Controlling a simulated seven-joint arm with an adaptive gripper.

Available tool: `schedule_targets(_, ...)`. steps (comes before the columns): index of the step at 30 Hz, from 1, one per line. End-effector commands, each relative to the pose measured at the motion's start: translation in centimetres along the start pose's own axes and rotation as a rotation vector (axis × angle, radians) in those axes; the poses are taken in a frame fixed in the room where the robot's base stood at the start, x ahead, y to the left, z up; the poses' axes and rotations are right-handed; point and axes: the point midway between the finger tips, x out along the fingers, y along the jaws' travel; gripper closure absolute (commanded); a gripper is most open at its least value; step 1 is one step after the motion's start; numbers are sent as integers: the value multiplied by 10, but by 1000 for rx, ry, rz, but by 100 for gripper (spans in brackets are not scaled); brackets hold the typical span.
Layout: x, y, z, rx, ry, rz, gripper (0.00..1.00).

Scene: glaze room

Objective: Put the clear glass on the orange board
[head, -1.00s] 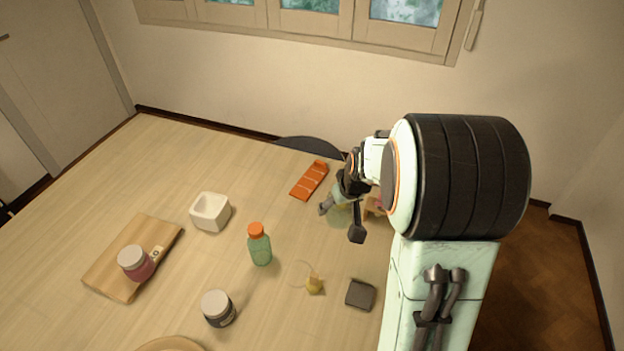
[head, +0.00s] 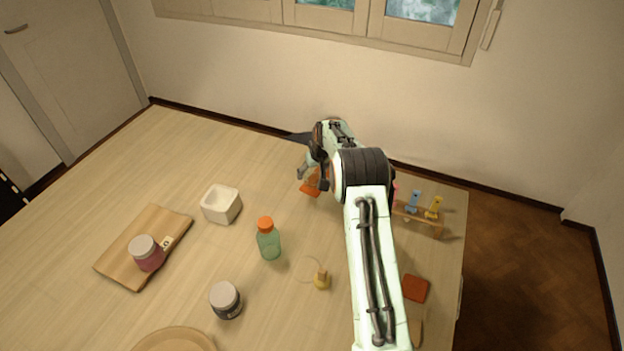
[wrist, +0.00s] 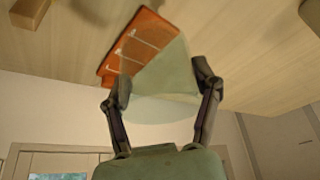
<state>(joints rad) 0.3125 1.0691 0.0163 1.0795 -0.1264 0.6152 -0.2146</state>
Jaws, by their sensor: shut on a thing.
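The clear glass (wrist: 160,88) is between the fingers of my gripper (wrist: 160,84) in the wrist view. It is see-through with a pale green tint and looks tilted in that view. My gripper is shut on it. The orange board (wrist: 114,66), with pale lines across it, shows behind and through the glass. In the head view my gripper (head: 313,177) is over the orange board (head: 309,190), which it partly covers. I cannot make out the glass clearly there, nor whether it touches the board.
A green bottle (head: 269,244) with an orange cap and a white square pot (head: 221,206) stand left of my arm. A rack (head: 420,222) with blue and yellow items is to the right.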

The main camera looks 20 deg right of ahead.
Motion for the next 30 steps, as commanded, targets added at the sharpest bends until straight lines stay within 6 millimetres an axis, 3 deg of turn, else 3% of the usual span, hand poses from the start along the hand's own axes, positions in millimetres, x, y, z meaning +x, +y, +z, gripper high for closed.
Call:
schedule_targets(3,16,3,-5,0,1,0,78)
schedule_targets(10,32,6,-10,0,3,1,78)
schedule_targets(15,55,6,0,0,1,1,78)
schedule_targets(27,61,6,2,-1,3,1,78)
schedule_targets(28,62,6,3,-1,2,1,34)
schedule_targets(30,61,6,3,-1,3,1,12)
